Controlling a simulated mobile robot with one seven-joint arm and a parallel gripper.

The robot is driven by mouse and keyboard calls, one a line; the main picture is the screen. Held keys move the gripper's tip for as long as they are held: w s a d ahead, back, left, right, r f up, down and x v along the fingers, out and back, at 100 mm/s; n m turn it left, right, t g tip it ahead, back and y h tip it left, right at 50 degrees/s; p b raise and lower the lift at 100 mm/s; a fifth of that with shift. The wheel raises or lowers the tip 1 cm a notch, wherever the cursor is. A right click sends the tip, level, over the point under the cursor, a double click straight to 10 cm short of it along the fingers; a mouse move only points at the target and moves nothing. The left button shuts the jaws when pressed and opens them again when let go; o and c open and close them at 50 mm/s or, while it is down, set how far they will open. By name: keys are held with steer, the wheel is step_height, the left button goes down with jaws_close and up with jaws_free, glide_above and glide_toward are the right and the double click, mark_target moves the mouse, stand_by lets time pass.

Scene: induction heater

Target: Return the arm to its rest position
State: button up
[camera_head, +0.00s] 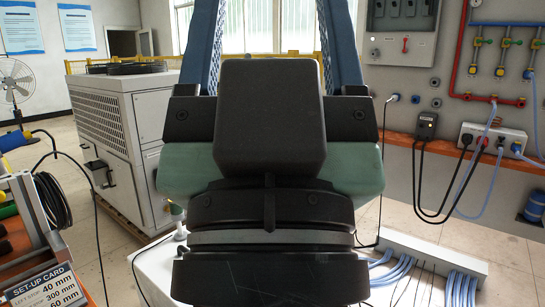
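A large black and pale green mass with a dark block and ringed collar fills the middle of the head view, very close to the camera. It looks like part of my own arm.
A white cabinet (113,137) stands at left behind. A rack with a set-up card (46,290) and a black cable coil (52,201) is at near left. At right are a wall panel (403,32), a socket box (493,139) and a white block with blue hoses (434,262).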

step_height(320, 180, up, 23)
steer(key=p, duration=2)
steer(key=shift+w, duration=0.15)
